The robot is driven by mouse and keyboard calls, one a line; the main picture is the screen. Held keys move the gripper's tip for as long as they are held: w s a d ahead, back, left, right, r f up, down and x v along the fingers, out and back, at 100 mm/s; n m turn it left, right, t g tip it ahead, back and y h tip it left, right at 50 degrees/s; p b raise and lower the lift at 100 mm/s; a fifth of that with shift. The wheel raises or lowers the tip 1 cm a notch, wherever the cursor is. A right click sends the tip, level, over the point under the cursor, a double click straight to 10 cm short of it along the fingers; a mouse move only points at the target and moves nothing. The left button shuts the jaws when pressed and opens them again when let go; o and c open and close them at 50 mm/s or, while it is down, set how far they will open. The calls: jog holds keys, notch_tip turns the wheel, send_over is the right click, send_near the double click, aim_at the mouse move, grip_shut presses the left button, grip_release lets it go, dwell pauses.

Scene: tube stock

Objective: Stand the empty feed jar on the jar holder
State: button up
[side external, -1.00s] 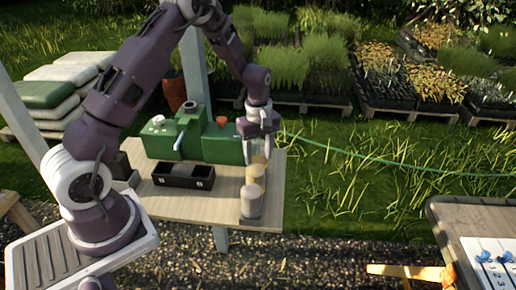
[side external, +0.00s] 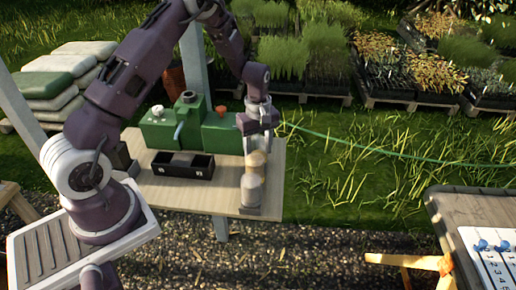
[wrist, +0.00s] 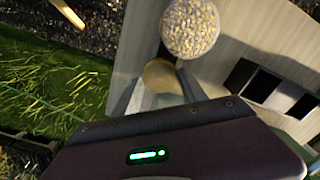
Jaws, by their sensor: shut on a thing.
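My gripper (side external: 258,146) is low over the right part of the table. In the wrist view its fingers (wrist: 165,88) are shut on a small jar with a tan round top (wrist: 160,74). This jar also shows in the side view (side external: 257,158), partly covered by the fingers. It looks upright; I cannot tell whether it touches the table. A larger, speckled, filled-looking jar (wrist: 190,28) is close beside it, and shows in front of it in the side view (side external: 251,188). A low grey block (side external: 247,211) is at that jar's foot. I cannot tell whether it is the jar holder.
A black tray with two compartments (side external: 206,172) lies to the left on the wooden table (side external: 228,205). A green machine (side external: 222,138) stands behind it. The table's right edge is close to the jars, with grass beyond.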

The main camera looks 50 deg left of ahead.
aim_at(258, 139)
jog(key=shift+f, duration=0.25)
jog(key=o, duration=1.6)
notch_tip(258, 139, up, 7)
jog(key=s+d+r+m+t, duration=0.1)
jog(key=s+d+r+m, duration=0.25)
jog(key=r, duration=0.45)
jog(key=s+d+r+m+t, duration=0.1)
jog(key=s+d+r+m, duration=0.2)
jog(key=s+r, duration=0.35)
jog(key=s+d+r+m+t, duration=0.1)
jog(key=s+r+m, duration=0.1)
jog(key=s, duration=0.3)
jog(key=s+d+r+m+t, duration=0.1)
jog(key=s+d+r+m, duration=0.1)
jog(key=s+m, duration=0.2)
jog(key=s+d+r+m+t, duration=0.1)
jog(key=s+d+r+m, duration=0.1)
jog(key=s, duration=0.6)
jog(key=shift+s+r+m+t, duration=0.2)
jog(key=shift+r+m+t, duration=0.1)
jog(key=shift+r+m, duration=0.3)
